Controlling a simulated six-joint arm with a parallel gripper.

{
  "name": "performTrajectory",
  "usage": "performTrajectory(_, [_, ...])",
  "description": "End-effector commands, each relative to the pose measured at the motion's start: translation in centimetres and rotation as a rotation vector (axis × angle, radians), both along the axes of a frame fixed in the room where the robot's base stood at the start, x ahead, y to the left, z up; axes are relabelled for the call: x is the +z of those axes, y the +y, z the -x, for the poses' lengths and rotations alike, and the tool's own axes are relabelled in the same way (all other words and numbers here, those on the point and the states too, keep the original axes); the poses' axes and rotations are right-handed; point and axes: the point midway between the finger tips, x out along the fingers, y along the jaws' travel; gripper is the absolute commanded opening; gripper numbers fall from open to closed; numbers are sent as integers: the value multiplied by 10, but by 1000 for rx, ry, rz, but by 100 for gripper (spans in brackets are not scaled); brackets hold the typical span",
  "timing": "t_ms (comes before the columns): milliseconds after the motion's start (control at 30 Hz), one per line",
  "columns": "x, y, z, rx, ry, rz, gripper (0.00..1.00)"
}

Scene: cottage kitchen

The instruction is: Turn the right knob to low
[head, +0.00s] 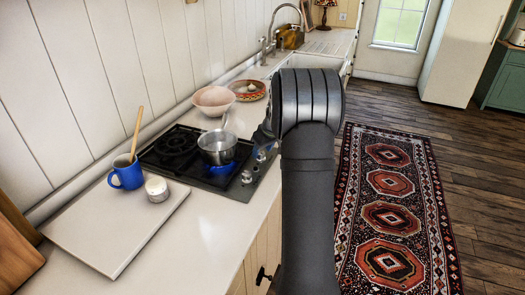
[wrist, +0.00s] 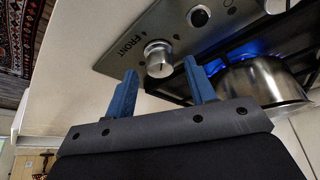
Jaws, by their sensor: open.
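In the wrist view, a silver knob (wrist: 158,58) stands on the steel stove panel beside the word FRONT, at the panel's near end. My gripper (wrist: 160,68) is open, with one blue finger on each side of this knob. I cannot tell whether the fingers touch it, and its setting is not readable. A second knob (wrist: 198,16) sits further along the panel. In the head view, my arm largely hides my gripper. One knob (head: 246,177) shows at the stove's front edge, and the others are partly covered.
A steel saucepan (head: 217,148) sits on a burner with blue flame (wrist: 215,66), close to the right finger. A bowl (head: 213,99) and a patterned dish (head: 247,90) stand behind the stove. A blue mug (head: 127,172) and a white jar (head: 157,189) stand on a white board (head: 105,240).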

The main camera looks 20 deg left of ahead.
Motion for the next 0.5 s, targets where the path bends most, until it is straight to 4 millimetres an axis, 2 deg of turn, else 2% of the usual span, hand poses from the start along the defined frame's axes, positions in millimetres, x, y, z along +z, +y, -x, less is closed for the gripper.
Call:
performTrajectory(133, [-7, 3, -1, 0, 0, 0, 50])
performTrajectory(367, [-8, 3, -2, -1, -1, -1, 50])
performTrajectory(400, [-8, 3, -2, -1, -1, -1, 48])
performTrajectory(500, [-7, 3, -2, -1, -1, -1, 29])
